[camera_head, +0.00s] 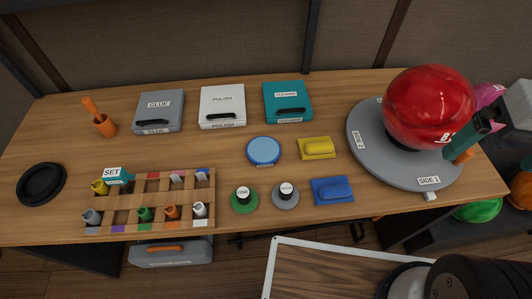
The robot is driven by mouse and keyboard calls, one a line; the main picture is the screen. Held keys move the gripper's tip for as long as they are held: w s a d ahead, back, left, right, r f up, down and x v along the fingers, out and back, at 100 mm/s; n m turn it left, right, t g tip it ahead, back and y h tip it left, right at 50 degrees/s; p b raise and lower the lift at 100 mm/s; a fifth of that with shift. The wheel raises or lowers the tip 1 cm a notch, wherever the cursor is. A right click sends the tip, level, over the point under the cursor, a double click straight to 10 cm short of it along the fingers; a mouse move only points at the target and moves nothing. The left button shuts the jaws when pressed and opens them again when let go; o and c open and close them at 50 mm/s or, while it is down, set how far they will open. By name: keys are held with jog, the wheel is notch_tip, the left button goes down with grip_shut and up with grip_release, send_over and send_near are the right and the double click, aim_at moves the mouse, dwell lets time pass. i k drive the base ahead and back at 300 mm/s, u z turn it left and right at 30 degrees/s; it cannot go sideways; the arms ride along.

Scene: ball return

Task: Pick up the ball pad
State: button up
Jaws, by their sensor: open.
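No single thing in view is marked as the ball pad, so I cannot tell which one it is. Several pads lie right of the middle of the table: a round blue pad (263,150), a yellow block pad (318,147), a blue block pad (332,190), a green disc (244,201) with a labelled knob and a grey disc (286,196) with a labelled knob. A glossy red ball (428,100) rests on a round grey stand (375,150) marked SIDE 1.
Cases marked GLUE (159,110), POLISH (222,105) and another in teal (288,102) line the back. A slotted wooden tray (150,205) holds small bottles at left. A black round dish (41,184) and an orange holder (104,124) stand left. Green and orange balls sit below right.

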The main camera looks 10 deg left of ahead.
aim_at(285, 196)
jog(key=z, duration=0.55)
jog(key=k, duration=1.3)
jog(key=u, duration=0.15)
jog(key=i, duration=0.75)
jog(key=u, duration=0.4)
